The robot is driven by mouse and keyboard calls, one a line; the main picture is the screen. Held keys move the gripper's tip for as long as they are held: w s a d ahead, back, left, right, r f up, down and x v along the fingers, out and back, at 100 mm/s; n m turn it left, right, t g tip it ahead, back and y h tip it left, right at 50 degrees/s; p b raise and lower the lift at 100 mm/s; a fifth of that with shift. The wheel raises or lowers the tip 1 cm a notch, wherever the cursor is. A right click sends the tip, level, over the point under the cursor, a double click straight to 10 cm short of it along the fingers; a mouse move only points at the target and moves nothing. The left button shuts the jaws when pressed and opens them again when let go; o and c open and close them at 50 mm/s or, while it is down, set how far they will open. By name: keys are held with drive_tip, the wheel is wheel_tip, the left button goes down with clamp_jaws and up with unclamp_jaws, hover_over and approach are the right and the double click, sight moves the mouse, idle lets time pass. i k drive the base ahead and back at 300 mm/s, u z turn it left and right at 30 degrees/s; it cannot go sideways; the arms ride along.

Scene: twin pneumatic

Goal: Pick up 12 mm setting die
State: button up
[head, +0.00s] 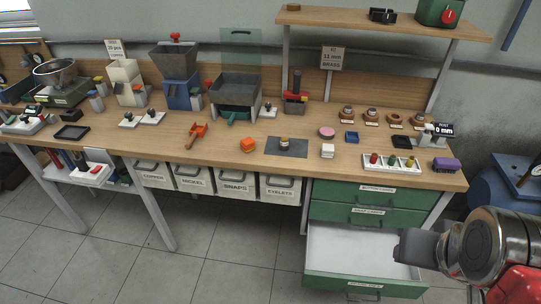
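Several small round metal-and-copper dies stand in a row on labelled wooden bases at the back right of the bench, among them the leftmost die (347,112), a second die (371,115), a third (395,119) and the rightmost (418,121). Their labels are too small to read, so I cannot tell which is 12 mm. My gripper (411,246) is at the lower right, in front of the bench, and overlaps the open drawer in the picture. It is well apart from the dies. Its fingers show edge-on, and their opening is hidden.
A green drawer (345,245) stands open and looks empty. A small brass-coloured piece (284,141) is on a grey mat (295,152). A peg tray (377,168) and purple brush (446,165) lie near the right front edge.

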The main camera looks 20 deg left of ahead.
sight(284, 141)
drive_tip(key=u, duration=0.45)
drive_tip(key=k, duration=1)
drive_tip(key=u, duration=0.6)
drive_tip(key=i, duration=0.45)
drive_tip(key=u, duration=0.75)
drive_tip(key=i, duration=1.55)
drive_tip(key=z, duration=0.65)
drive_tip(key=i, duration=0.45)
drive_tip(key=z, duration=0.3)
